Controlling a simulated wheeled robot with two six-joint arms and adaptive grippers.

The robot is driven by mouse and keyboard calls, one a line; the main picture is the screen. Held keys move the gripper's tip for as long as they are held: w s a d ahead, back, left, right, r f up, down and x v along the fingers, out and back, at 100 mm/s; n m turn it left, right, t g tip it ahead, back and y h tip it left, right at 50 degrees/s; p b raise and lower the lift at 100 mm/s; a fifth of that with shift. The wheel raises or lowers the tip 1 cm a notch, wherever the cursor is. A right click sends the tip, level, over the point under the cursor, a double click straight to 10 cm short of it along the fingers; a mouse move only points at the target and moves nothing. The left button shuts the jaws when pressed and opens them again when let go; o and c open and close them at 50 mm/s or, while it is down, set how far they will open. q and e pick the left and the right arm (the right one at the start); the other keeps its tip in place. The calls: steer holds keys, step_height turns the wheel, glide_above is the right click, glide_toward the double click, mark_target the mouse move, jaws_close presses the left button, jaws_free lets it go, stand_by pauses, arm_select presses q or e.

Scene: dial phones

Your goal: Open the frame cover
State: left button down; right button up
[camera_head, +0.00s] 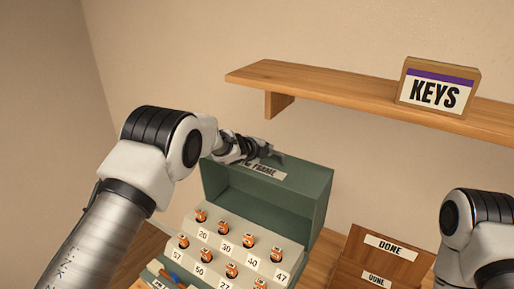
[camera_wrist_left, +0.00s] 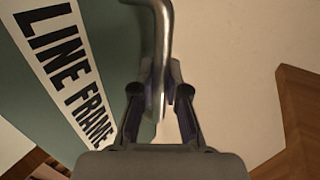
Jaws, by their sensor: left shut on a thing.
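The frame cover (camera_head: 305,190) is a green hood labelled "LINE FRAME", above and behind white stepped rows. The rows below it show uncovered. In the left wrist view the green panel (camera_wrist_left: 105,45) and its white label fill the left. My left gripper (camera_head: 266,154) is at the cover's upper edge. In the left wrist view its fingers (camera_wrist_left: 161,95) are shut around a bent metal handle (camera_wrist_left: 163,35). The handle is mostly hidden behind the gripper in the head view. My right arm shows at the right edge; its gripper is out of view.
The rows hold several orange-and-white pieces (camera_head: 225,243) with number labels. A brown wooden "DONE" rack (camera_head: 352,258) stands to the right. A wooden shelf (camera_head: 330,88) with a "KEYS" sign (camera_head: 436,90) is on the wall above. There is open space between cover and shelf.

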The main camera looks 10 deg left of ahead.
arm_select(q)
steer(key=shift+w, duration=0.3)
arm_select(e)
steer(key=shift+w, duration=0.15)
arm_select(q)
steer(key=c, duration=1.2)
jaws_free()
steer(key=shift+s+a, duration=0.1)
steer(key=shift+a, duration=0.1)
arm_select(e)
steer(key=shift+a, duration=0.15)
arm_select(q)
steer(key=shift+s, duration=0.15)
steer(key=v, duration=1.1)
steer(key=shift+s+a+r, duration=0.1)
steer(key=shift+s+r, duration=0.1)
steer(key=shift+s, duration=0.05)
